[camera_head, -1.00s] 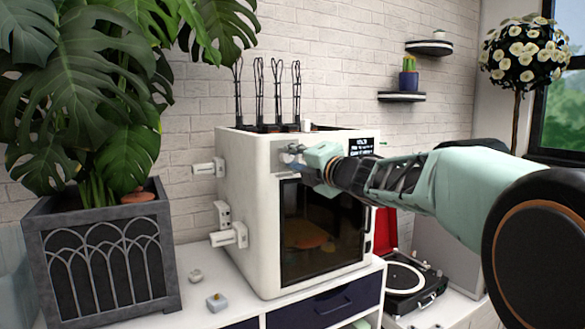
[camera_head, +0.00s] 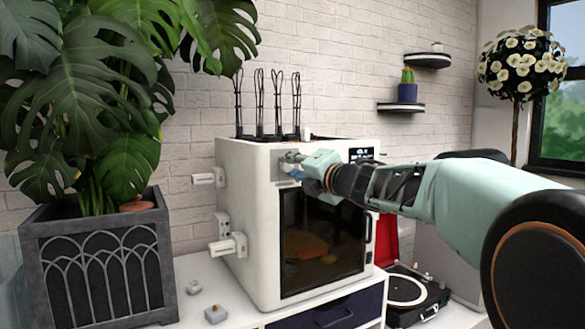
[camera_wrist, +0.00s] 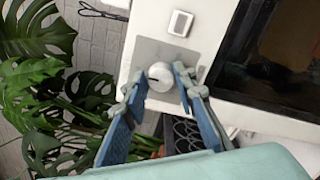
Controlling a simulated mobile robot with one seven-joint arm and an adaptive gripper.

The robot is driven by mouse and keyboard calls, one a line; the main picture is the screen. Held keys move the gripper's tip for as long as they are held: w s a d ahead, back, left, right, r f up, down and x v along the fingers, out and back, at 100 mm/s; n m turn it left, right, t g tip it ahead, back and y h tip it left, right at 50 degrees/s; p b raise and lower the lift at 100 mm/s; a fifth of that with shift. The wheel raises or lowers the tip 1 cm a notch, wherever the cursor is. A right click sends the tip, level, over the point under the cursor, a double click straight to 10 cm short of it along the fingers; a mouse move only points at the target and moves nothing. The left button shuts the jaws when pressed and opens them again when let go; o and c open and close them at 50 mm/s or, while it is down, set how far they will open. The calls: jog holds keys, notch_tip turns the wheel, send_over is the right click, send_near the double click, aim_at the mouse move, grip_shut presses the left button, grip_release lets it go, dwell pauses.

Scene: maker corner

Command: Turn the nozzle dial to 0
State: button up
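The nozzle dial (camera_wrist: 160,72) is a round white knob with a short dark mark on its left side in the wrist view. It sits on a grey plate (camera_wrist: 150,48) on the white printer (camera_head: 250,215). My gripper (camera_wrist: 160,74) has its two blue-grey fingers apart, one on each side of the dial, with narrow gaps seeming to show. I cannot tell for sure whether either finger touches it. In the head view my gripper (camera_head: 288,160) is at the printer's upper front left and hides the dial. The small display (camera_head: 361,154) is lit, its text too small to read.
A white square button (camera_wrist: 181,23) is near the dial. The dark glass door (camera_head: 322,240) is below my gripper. A large potted plant (camera_head: 98,265) stands at left, its leaves near my gripper in the wrist view. A record player (camera_head: 415,290) is at right.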

jog(key=o, duration=0.3)
jog(key=shift+v, duration=3.75)
